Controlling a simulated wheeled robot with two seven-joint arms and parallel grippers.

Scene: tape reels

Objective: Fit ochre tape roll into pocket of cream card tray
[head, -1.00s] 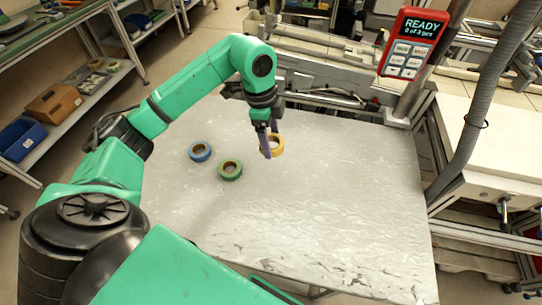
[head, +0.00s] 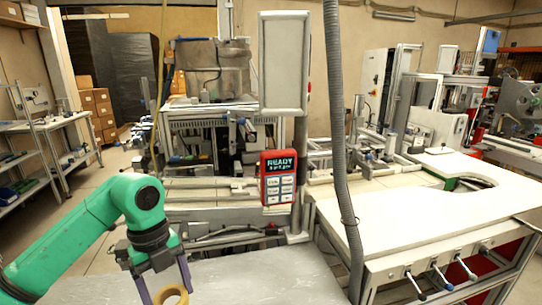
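The ochre tape roll (head: 170,296) is at the bottom edge of the head view, lower left, and is partly cut off. My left gripper (head: 165,284) points down with its two purple fingers on either side of the roll; it appears shut on it. The lower fingertips are cut by the frame edge, so the height above the table cannot be told. No cream card tray shows in this view. My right gripper is out of view.
The grey metal table (head: 265,278) fills the bottom centre and looks bare there. A red panel reading READY (head: 279,178) hangs on a post behind it. A grey hose (head: 343,150) hangs right of that. A white bench (head: 425,215) stands at the right.

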